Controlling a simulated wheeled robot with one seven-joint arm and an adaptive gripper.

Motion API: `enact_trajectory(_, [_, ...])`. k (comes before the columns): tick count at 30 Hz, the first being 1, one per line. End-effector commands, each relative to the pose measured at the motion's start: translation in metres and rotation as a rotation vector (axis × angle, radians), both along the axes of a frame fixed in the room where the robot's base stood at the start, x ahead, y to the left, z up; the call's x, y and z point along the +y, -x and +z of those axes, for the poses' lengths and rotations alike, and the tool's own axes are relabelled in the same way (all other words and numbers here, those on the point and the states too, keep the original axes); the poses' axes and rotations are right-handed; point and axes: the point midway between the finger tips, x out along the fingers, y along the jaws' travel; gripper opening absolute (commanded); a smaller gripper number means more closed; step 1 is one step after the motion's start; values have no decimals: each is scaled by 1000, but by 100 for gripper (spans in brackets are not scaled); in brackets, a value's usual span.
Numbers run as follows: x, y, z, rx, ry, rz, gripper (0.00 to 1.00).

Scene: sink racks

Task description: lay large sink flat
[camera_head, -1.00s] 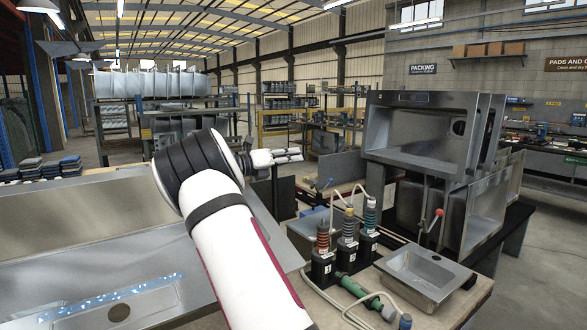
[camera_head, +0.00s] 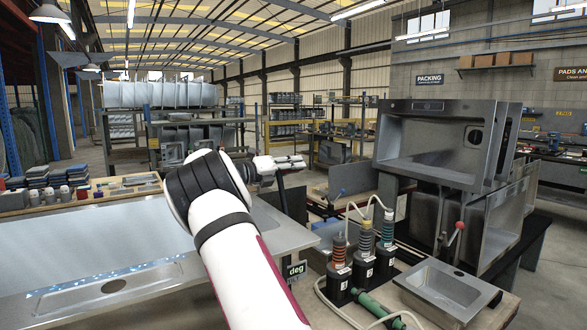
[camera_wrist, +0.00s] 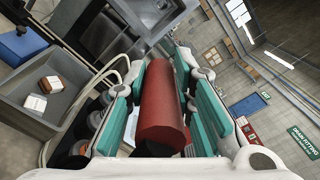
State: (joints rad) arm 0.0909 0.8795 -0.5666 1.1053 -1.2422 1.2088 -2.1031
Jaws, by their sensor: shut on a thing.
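The large steel sink (camera_head: 95,235) fills the lower left of the head view. Its broad face looks close to level, with a round drain hole and a strip of blue-white specks near the front. My arm hides its right part. My gripper (camera_head: 284,163) is beyond the sink's far right side in the head view. In the wrist view my gripper (camera_wrist: 165,105) is shut on a red cylindrical grip (camera_wrist: 162,110), which lies between the teal finger pads. What the grip is fixed to is hidden.
A small steel sink (camera_head: 447,285) and several black-based bottles with hoses (camera_head: 365,255) stand on the bench at right. A dark "deg" display (camera_head: 294,270) is beside the large sink. Stacked sinks (camera_head: 435,145) stand behind. A bench with cups (camera_head: 65,195) lies beyond the large sink.

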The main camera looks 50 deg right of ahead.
Motion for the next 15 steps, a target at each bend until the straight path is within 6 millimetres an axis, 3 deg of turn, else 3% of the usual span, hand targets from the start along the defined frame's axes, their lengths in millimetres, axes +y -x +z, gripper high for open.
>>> enact_trajectory(4, [0, -1, 0, -2, 0, 4, 0])
enact_trajectory(5, [0, -1, 0, -2, 0, 4, 29])
enact_trajectory(7, [0, -1, 0, -1, 0, 4, 43])
enact_trajectory(15, [0, -1, -1, 0, -1, 2, 43])
